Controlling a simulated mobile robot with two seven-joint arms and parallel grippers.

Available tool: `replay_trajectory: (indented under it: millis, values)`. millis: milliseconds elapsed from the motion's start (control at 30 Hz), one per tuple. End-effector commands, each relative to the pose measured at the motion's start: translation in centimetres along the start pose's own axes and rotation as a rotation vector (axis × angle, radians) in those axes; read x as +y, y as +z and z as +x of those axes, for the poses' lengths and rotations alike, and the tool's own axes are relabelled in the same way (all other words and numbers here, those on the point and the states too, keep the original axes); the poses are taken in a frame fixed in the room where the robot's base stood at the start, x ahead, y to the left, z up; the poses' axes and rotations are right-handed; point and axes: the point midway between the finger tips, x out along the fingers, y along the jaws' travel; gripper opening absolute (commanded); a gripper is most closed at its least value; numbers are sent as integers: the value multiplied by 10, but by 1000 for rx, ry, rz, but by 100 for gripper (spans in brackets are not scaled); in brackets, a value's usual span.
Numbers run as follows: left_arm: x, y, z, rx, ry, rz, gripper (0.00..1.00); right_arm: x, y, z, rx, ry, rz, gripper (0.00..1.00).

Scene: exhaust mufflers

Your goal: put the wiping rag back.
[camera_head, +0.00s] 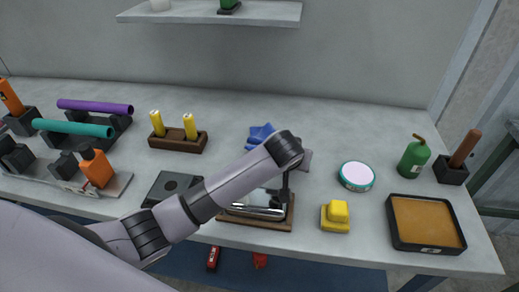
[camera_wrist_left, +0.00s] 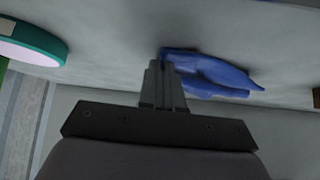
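The wiping rag (camera_head: 260,135) is a crumpled bright blue cloth behind my left forearm in the head view, partly hidden by it. It also shows in the left wrist view (camera_wrist_left: 215,76), with one end at my fingertips. My left gripper (camera_wrist_left: 160,65) has its fingers close together and appears shut on that end of the rag; the exact contact is hard to see. In the head view its fingers are hidden behind the dark wrist joint. My right gripper is in no view.
A shiny muffler on a wooden base (camera_head: 232,217) is below my arm. A round green-rimmed tin (camera_head: 356,176), yellow block (camera_head: 336,216), black-edged orange tray (camera_head: 393,228) and green bottle (camera_head: 413,158) stand to the right. Yellow cylinders (camera_head: 189,127) stand in a wooden holder left.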

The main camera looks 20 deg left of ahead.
Motion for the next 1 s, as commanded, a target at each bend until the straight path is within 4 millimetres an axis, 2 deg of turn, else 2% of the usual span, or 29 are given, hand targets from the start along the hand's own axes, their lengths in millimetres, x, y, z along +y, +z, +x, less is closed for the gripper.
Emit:
replay_trajectory:
  millis: [167,267,333,367,667,1000]
  values:
    - [0,2,1,-5,0,1,0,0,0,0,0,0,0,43]
    - [0,2,1,-5,0,1,27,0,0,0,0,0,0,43]
    - [0,2,1,-5,0,1,50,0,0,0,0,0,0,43]
    - [0,2,1,-5,0,1,53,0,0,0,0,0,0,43]
    - [0,1,0,-4,0,0,53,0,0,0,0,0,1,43]
    - [11,-15,-23,-3,1,-1,53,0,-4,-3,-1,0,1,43]
